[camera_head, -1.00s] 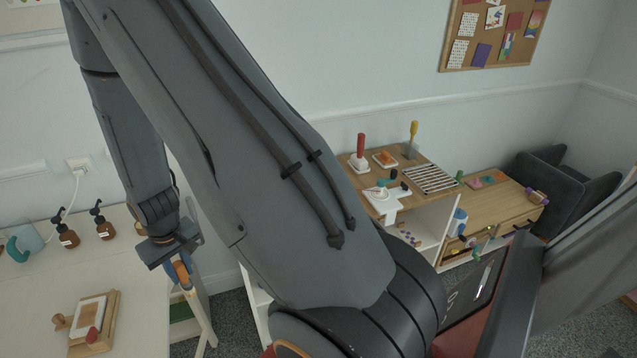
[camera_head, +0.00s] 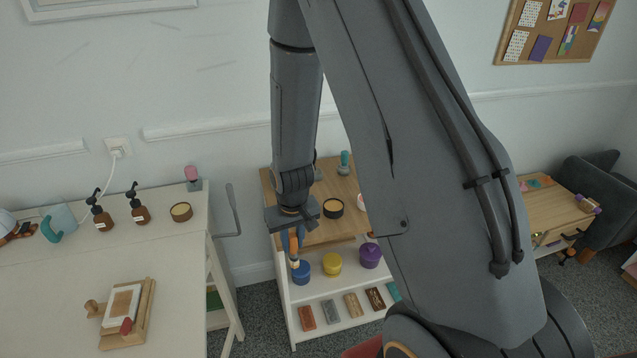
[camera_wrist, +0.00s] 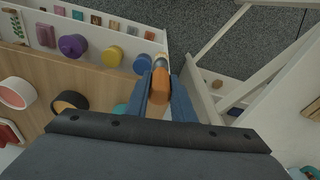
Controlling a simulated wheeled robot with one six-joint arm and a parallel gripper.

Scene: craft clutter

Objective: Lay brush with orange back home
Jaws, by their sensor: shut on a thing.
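My gripper (camera_head: 296,244) hangs in front of the wooden-topped shelf unit, its blue fingers pointing down. It is shut on the brush with orange (camera_head: 294,246). In the wrist view the orange part of the brush (camera_wrist: 160,86) sits between the two blue fingers (camera_wrist: 161,98), with a paler end beyond it. The rest of the brush is hidden by the fingers. I cannot tell which place is the brush's home.
The shelf unit (camera_head: 283,296) holds a blue jar (camera_head: 301,273), a yellow jar (camera_head: 332,264) and a purple jar (camera_head: 369,255), close to the gripper. A dark-rimmed round pot (camera_head: 333,208) stands on its top. A white table (camera_head: 50,300) is at left, with a gap between.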

